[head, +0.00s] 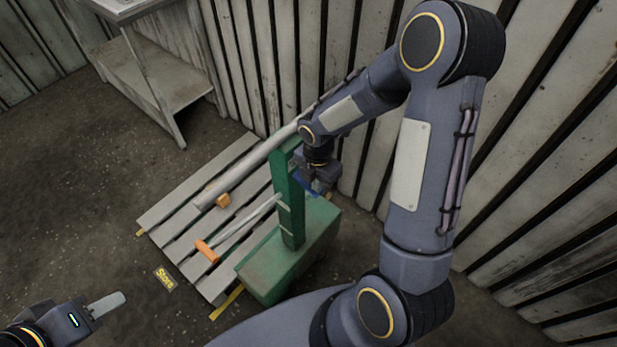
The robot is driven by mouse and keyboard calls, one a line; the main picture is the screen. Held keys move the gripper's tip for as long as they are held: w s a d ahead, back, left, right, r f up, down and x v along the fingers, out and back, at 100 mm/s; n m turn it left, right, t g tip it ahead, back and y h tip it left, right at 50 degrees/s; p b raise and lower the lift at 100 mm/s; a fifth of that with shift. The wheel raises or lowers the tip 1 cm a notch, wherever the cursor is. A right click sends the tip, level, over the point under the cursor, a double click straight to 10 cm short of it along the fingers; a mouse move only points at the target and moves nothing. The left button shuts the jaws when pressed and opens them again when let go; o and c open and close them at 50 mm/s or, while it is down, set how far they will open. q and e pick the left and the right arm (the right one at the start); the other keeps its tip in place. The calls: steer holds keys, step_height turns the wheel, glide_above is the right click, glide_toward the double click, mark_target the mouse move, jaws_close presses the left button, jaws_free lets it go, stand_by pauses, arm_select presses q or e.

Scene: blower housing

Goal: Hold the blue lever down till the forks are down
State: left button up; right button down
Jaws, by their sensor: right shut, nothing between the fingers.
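The green lift (290,207) stands at the right end of the slatted pallet, with a green mast on a green box-like base (285,259). A grey fork (240,228) with an orange tip (207,251) reaches left from the mast over the pallet. A second orange tip (223,200) shows farther back. I cannot tell the forks' height above the slats. The blue lever (304,183) shows in part behind the mast; my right gripper (325,183) is shut and empty beside it, and contact cannot be told. My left gripper (108,304) is low at the left, away from the lift.
A long grey pipe (245,167) lies across the pallet (168,212). A yellow label (164,279) and yellow strips mark the floor. A metal table (150,75) stands at the back left. Plank walls close the back and right. Floor at the left is clear.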

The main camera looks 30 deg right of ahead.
stand_by(0.3)
step_height(320, 180, up, 4)
steer(key=p, duration=0.3)
steer(key=shift+f, duration=0.2)
